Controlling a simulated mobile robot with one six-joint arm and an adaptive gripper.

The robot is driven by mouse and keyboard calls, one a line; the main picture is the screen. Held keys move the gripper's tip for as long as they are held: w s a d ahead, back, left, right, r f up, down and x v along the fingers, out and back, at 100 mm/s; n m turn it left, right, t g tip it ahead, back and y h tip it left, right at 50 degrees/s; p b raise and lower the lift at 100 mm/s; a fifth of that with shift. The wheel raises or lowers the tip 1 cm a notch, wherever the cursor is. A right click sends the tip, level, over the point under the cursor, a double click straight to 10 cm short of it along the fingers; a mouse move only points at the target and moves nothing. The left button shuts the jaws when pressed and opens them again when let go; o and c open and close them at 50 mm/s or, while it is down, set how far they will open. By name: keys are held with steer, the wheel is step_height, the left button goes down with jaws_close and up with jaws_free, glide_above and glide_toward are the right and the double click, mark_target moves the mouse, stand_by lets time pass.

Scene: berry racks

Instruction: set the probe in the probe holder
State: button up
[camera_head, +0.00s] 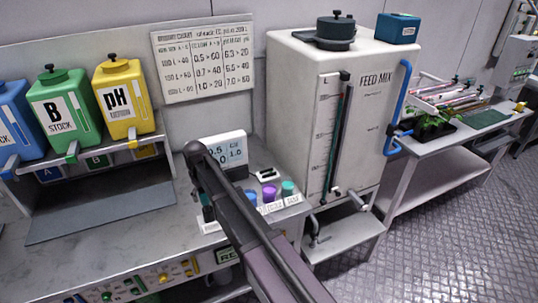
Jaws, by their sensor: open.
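My dark arm reaches up from the bottom edge over the bench, its far end beside the meter. I cannot make out my gripper's fingers; the arm hides what lies behind it. A small white stand (209,227) is on the bench just left of the arm. A narrow dark and teal upright thing (207,207) shows at this stand; I cannot tell whether it is the probe in its holder. The white meter (229,149) with a lit display stands behind the arm's end.
Purple (269,194) and teal (288,188) cups stand right of the arm behind labels. Blue, green (64,110) and yellow (121,98) stock tanks sit on a shelf at left. The white feed mix tank (350,110) stands close on the right. The left bench top (110,250) is clear.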

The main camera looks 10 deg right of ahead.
steer(key=shift+r+p, duration=4)
steer(key=shift+r, duration=0.15)
steer(key=w+d+m, duration=0.2)
steer(key=w+d, duration=0.3)
steer(key=d, duration=0.9)
steer(key=w+d+r+m+p, duration=0.1)
steer(key=w+d+m, duration=0.2)
steer(key=d, duration=1.1)
steer(key=shift+w+r, duration=0.2)
steer(key=shift+w, duration=0.85)
steer(key=s+d+f+m+b, duration=0.1)
steer(key=s+d+f+b, duration=0.1)
steer(key=s, duration=1.2)
steer(key=s+d+f+m+b, duration=0.1)
steer(key=s+f+b, duration=0.4)
steer(key=s, duration=0.9)
steer(key=shift+s+d+f+m, duration=0.2)
steer(key=shift+s+d+m, duration=0.15)
steer(key=shift+d, duration=0.3)
